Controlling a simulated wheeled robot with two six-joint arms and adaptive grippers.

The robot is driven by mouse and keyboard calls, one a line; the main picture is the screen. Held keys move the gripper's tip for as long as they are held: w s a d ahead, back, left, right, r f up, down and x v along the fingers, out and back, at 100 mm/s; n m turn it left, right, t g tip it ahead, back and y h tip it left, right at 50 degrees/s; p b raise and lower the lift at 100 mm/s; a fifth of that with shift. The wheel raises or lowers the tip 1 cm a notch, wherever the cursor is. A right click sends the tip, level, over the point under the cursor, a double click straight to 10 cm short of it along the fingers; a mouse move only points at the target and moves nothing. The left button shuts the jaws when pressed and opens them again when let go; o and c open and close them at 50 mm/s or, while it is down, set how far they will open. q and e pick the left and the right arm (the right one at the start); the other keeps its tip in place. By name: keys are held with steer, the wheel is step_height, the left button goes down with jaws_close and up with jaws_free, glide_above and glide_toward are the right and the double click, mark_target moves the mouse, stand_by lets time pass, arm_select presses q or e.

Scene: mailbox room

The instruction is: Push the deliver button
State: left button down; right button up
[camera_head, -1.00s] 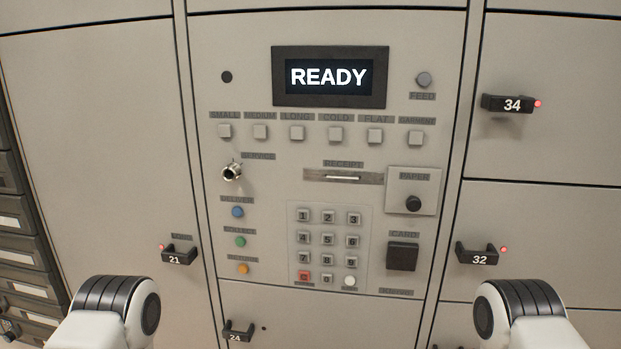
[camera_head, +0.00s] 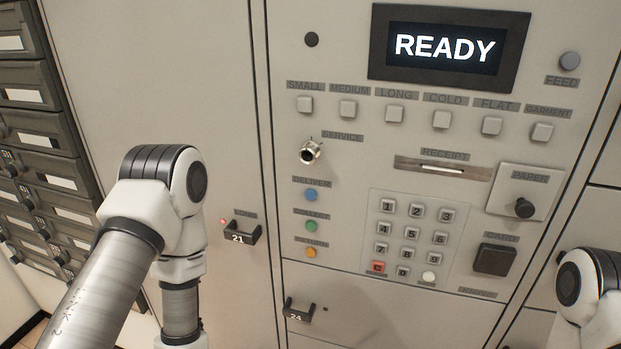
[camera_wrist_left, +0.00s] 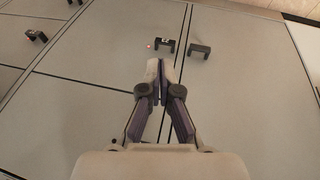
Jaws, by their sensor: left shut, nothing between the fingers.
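The deliver button is the blue round button (camera_head: 311,196) under the DELIVER label on the panel, in the head view. A green button (camera_head: 311,226) labelled COLLECT and an orange button (camera_head: 310,252) labelled RETURN sit below it. The screen (camera_head: 446,46) reads READY. My left arm shows at the left of the head view, but its gripper is out of that frame. In the left wrist view my left gripper (camera_wrist_left: 156,66) is shut and empty, in front of locker doors. The deliver button is not seen there. Only a joint of my right arm shows at the lower right; its gripper is hidden.
A black handle marked 21 (camera_head: 241,232) with a red light is left of the buttons. Handle 24 (camera_head: 298,309) is below them. A metal key switch (camera_head: 310,151) sits above the blue button. The keypad (camera_head: 411,237) is to the right. Small mail slots line the far left.

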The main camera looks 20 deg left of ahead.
mark_target(300, 206)
arm_select(q)
steer(key=w+d+r+m+t+h+p, duration=0.1)
steer(key=w+d+r+t+h+p, duration=0.1)
steer(key=r, duration=1)
steer(key=w+d+r+m+t+h+p, duration=0.1)
steer(key=w+d+r+t+h+p, duration=0.1)
steer(key=r, duration=1)
steer(key=w+d+r+m+t+h+p, duration=0.1)
steer(key=w+d+r+t+h+p, duration=0.1)
steer(key=w+r, duration=0.5)
step_height(300, 206, up, 6)
steer(key=t+h+p, duration=0.1)
steer(key=h+p, duration=0.1)
steer(key=p, duration=0.1)
steer(key=shift+w+d+f, duration=0.15)
steer(key=shift+d+f, duration=0.05)
steer(key=shift+w, duration=0.1)
steer(key=shift+w+d+p, duration=0.15)
steer(key=shift+w+p, duration=0.25)
steer(key=shift+w, duration=3.9)
